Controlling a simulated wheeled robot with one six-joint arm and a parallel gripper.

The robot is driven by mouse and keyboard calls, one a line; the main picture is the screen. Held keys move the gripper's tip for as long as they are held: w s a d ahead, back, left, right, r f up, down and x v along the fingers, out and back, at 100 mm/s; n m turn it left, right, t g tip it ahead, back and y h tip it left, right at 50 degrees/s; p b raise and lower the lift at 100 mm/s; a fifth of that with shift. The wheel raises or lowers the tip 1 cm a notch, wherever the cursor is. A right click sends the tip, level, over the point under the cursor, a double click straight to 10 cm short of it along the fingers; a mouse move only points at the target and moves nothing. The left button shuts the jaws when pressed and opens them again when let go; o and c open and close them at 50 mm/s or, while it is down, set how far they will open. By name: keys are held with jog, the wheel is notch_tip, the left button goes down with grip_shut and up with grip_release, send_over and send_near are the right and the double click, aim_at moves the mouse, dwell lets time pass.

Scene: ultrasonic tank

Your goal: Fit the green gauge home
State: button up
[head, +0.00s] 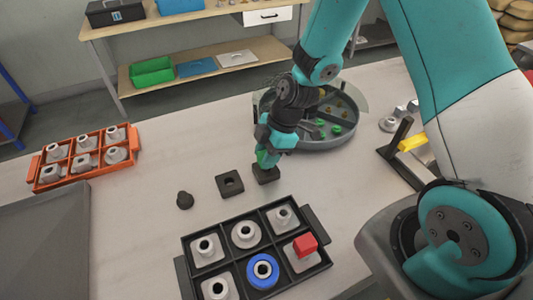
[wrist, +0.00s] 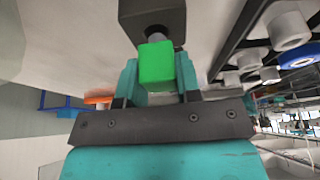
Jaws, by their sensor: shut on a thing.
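The green gauge (wrist: 156,63) has a square green handle, which sits between the two fingertips of my gripper (wrist: 158,76) in the wrist view. A short grey shaft runs from the handle to a dark block (wrist: 152,16). I cannot tell how far the shaft is in the block. In the head view my gripper (head: 268,150) points down, shut on the green gauge (head: 262,157), of which only a little shows. The dark block (head: 266,174) is directly below it, at or close to the table; its contact with the table is unclear.
A dark square block with a hole (head: 230,183) and a dark round knob (head: 185,200) stand to the left. A black tray (head: 183,241) of grey fittings, one blue ring and a red block is in front. A round grey tank (head: 335,142) stands behind; an orange tray (head: 40,186) is far left.

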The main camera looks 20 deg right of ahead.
jog(key=shift+f+b, duration=1)
jog(key=shift+b, duration=0.15)
dwell(2.9)
dwell(0.4)
jog(key=o, duration=1)
jog(key=b+v, duration=0.1)
jog(key=v, duration=1.6)
jog(key=shift+d+r+b, duration=0.15)
jog(key=shift+b, duration=0.25)
jog(key=s+a+r+m, duration=0.3)
jog(key=s+a+m, duration=0.2)
jog(key=s, duration=0.4)
jog(key=s+a+r+m, duration=0.2)
jog(key=s+a+m, duration=0.4)
jog(key=s, duration=0.3)
jog(key=shift+s+r, duration=0.25)
jog(key=shift+r, duration=0.15)
